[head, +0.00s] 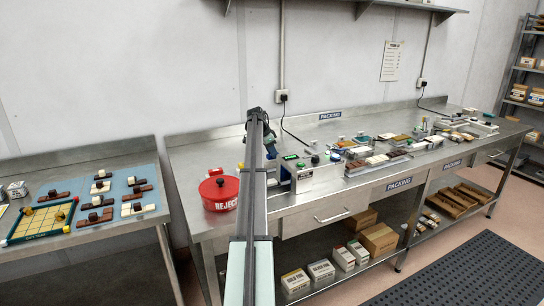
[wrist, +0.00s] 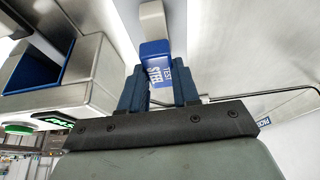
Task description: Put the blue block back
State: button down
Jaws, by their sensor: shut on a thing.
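In the wrist view my gripper (wrist: 160,88) is shut on the blue block (wrist: 157,54), one finger on each side. The block has a label reading TEST STEEL and sticks out beyond the fingertips. An open, blue-lined pocket (wrist: 36,66) on a pale metal machine is at the left of the wrist view, apart from the block. In the head view my arm hides much of the gripper, which is beside the left end of the machine (head: 318,176). I cannot make out the block there.
A whitish block (wrist: 152,20) lies beyond the blue block in the wrist view. A red round REJECT container (head: 219,193) stands left of my arm on the steel bench (head: 290,207). Trays of small pieces (head: 375,160) fill the bench to the right. A cable hangs behind the machine.

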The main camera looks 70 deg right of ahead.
jog(key=shift+f, duration=0.75)
jog(key=shift+f, duration=0.15)
jog(key=c, duration=0.8)
grip_release()
jog(key=v, duration=1.2)
